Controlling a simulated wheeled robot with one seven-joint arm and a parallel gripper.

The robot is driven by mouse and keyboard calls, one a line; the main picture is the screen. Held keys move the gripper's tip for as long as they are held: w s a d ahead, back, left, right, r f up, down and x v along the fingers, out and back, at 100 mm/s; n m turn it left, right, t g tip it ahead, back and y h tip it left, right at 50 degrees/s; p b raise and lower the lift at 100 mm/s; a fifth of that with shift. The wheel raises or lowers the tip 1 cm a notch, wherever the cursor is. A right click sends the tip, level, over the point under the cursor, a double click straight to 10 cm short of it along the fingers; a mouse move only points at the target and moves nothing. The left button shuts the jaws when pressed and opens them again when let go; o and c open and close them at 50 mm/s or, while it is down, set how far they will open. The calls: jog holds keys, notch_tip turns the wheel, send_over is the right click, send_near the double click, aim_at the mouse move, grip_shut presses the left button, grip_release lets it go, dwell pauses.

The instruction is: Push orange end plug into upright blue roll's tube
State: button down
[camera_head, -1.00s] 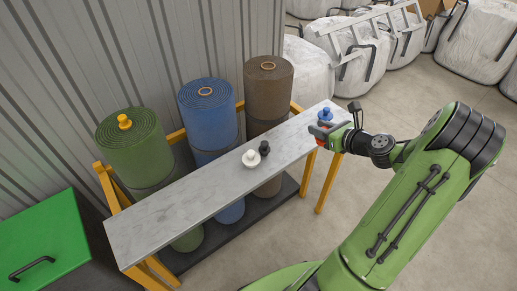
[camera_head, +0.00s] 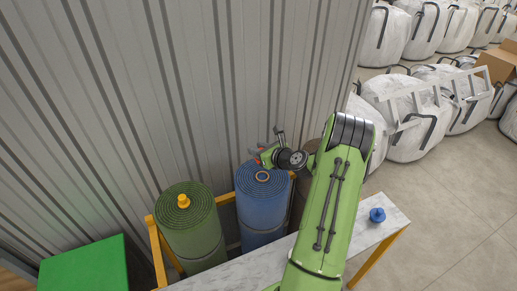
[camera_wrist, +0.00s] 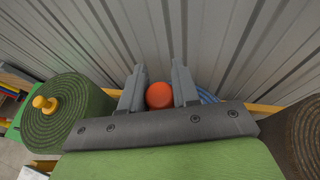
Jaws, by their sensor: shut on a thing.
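The blue roll (camera_head: 264,215) stands upright between the green and brown rolls. The ring of its tube (camera_head: 262,176) is uncovered in the head view. My gripper (camera_head: 266,156) is above the far side of the blue roll, near the wall. In the wrist view my gripper (camera_wrist: 159,92) is shut on the orange end plug (camera_wrist: 160,95), whose round orange face shows between the fingers. The plug is apart from the tube. Only a sliver of the blue roll (camera_wrist: 207,95) shows beyond the right finger. The plug is hard to make out in the head view.
The green roll (camera_head: 186,230) has a yellow-orange plug (camera_head: 183,201) on top. The brown roll (camera_head: 300,195) is partly behind my arm. A blue plug (camera_head: 377,214) stands on the grey bench top (camera_head: 247,267). The corrugated wall (camera_head: 170,90) rises close behind the rolls.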

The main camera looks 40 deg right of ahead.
jog(key=shift+s+a, duration=0.1)
jog(key=shift+s, duration=0.3)
jog(key=shift+w+f, duration=0.15)
jog(key=b, duration=0.4)
send_over(260, 168)
jog(key=s+a, duration=0.2)
notch_tip(260, 168, down, 6)
jog(key=shift+w+r, duration=0.1)
jog(key=shift+r, duration=0.05)
jog(key=shift+r+p, duration=0.1)
jog(key=shift+p, duration=0.4)
dwell(0.6)
dwell(0.3)
jog(key=shift+f+b, duration=0.3)
jog(key=shift+f, duration=0.2)
jog(key=shift+f+b, duration=0.75)
jog(key=shift+f, duration=0.4)
jog(key=c, duration=0.8)
grip_release()
